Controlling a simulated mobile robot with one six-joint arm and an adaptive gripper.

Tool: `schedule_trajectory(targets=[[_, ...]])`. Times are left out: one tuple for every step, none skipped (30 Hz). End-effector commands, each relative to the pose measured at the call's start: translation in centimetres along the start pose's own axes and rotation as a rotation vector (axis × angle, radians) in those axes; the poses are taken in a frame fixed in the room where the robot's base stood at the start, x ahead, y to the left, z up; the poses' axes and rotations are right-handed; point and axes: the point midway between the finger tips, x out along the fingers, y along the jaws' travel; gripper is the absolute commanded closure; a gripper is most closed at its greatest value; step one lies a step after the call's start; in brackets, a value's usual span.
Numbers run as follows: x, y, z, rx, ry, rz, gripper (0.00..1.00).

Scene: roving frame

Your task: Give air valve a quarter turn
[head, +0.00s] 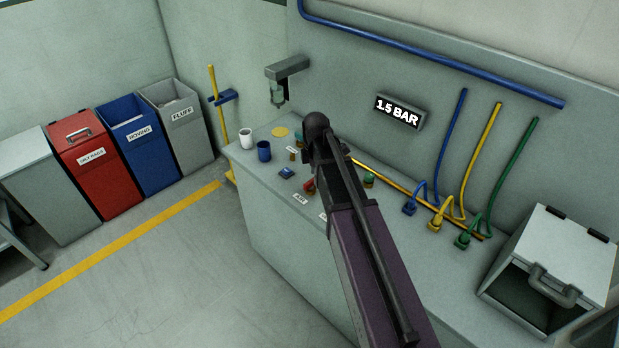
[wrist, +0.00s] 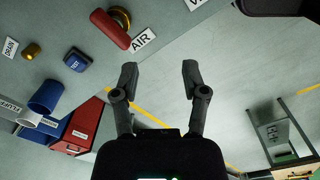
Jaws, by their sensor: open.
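The air valve shows in the wrist view as a red lever (wrist: 110,29) on a round brass body (wrist: 121,17), at the upper left. A white label reading AIR (wrist: 143,40) lies beside it. In the head view the red lever (head: 309,187) is partly hidden by my arm, with its AIR label (head: 300,199) in front. My gripper (wrist: 159,70) is open and empty. Its fingers are apart from the lever, which lies to the upper left of the left finger in the wrist view. The fingertips cannot be made out in the head view.
On the bench are a blue TEST button (wrist: 77,61), a brass DRAIN knob (wrist: 32,50), a white cup (head: 246,139) and a blue cup (head: 264,151). A sign (head: 398,112) reads 1.5 BAR. Coloured hoses (head: 487,150) and an open-fronted box (head: 550,270) stand right. Bins (head: 95,170) line the left.

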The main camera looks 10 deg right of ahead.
Motion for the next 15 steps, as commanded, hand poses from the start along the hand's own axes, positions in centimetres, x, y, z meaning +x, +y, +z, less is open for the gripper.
schedule_trajectory(targets=[[-0.8, 1.1, 0.0, -0.056, 0.0, 0.0, 0.43], [-1.1, 1.5, 0.0, -0.093, 0.0, 0.0, 0.43], [-1.4, 2.1, -0.1, -0.143, 0.0, 0.0, 0.43], [-1.6, 2.5, -0.1, -0.18, 0.0, 0.0, 0.43], [-1.9, 2.9, -0.1, -0.217, 0.0, 0.0, 0.43], [-2.1, 3.4, -0.1, -0.266, 0.0, 0.0, 0.43], [-2.4, 3.8, -0.1, -0.301, 0.0, 0.0, 0.43], [-2.6, 4.2, -0.1, -0.335, 0.0, 0.0, 0.43], [-2.8, 4.7, -0.1, -0.378, 0.0, 0.0, 0.43], [-3.0, 5.0, -0.1, -0.409, 0.0, 0.0, 0.43], [-3.1, 5.3, -0.1, -0.437, 0.0, 0.0, 0.43], [-3.3, 5.6, -0.1, -0.472, 0.0, 0.0, 0.43], [-3.4, 5.8, -0.1, -0.495, 0.0, 0.0, 0.43], [-3.5, 6.0, -0.2, -0.516, 0.0, 0.0, 0.43], [-3.6, 6.2, -0.2, -0.541, 0.0, 0.0, 0.43]])
